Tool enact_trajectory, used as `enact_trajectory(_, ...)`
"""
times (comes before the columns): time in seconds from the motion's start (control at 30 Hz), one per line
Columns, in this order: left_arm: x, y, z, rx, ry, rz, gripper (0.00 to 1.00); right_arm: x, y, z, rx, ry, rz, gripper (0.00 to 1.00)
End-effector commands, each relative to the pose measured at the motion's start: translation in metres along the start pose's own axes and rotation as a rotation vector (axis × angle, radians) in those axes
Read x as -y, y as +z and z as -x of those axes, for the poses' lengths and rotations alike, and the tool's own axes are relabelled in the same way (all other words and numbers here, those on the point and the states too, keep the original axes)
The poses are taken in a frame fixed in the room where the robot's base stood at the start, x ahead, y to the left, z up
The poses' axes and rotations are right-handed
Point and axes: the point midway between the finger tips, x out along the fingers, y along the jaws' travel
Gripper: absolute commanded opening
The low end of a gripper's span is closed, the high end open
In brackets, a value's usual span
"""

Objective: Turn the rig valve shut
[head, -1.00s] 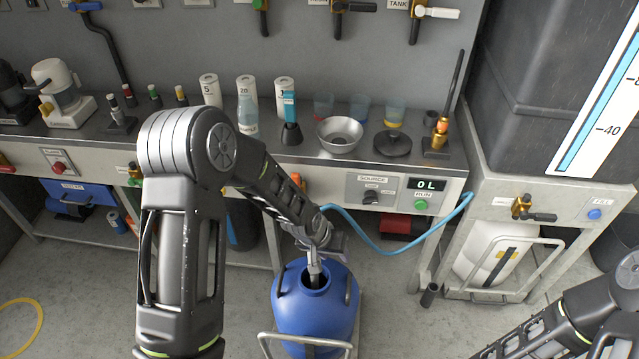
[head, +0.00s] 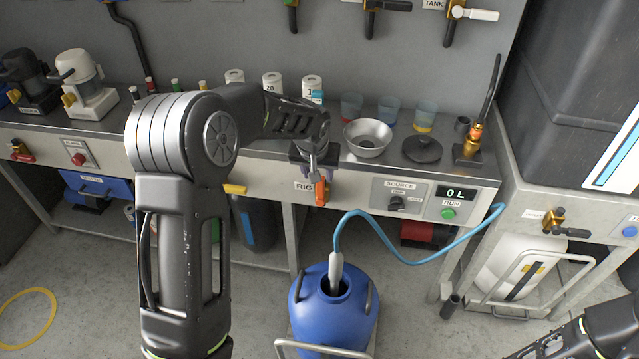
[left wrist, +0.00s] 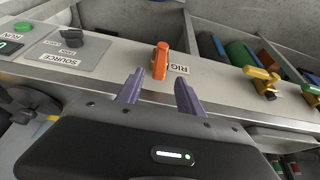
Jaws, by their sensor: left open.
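The rig valve has an orange handle (head: 321,192) on the counter's front panel, beside the RIG label (head: 304,186). The handle looks upright in the head view. In the left wrist view the orange handle (left wrist: 160,61) stands just beyond my fingertips, with the label upside down beside it. My left gripper (head: 314,172) is at the panel close to the handle. Its purple fingers (left wrist: 160,92) are apart and empty, with the handle ahead of the gap between them. I cannot tell whether they touch it. My right gripper is out of view; only part of that arm shows.
A blue drum (head: 312,312) stands on the floor below, with a grey nozzle (head: 336,270) in its mouth. A blue hose (head: 400,258) runs from the nozzle to the right. The SOURCE panel (head: 398,196) and green RUN button (head: 448,214) are right of the valve. The display reads 0 L.

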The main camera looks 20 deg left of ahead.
Motion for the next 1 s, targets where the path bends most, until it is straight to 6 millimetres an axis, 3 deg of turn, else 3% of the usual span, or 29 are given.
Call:
enact_trajectory(0.27, 0.000, 0.001, -0.009, 0.002, 0.000, -0.001, 0.44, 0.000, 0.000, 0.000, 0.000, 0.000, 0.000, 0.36)
enact_trajectory(0.7, 0.000, 0.001, -0.070, 0.002, 0.000, -0.001, 0.44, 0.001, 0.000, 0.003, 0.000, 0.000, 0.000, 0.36)
enact_trajectory(1.0, -0.001, 0.000, -0.079, 0.000, 0.001, -0.001, 0.44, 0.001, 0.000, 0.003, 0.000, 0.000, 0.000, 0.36)
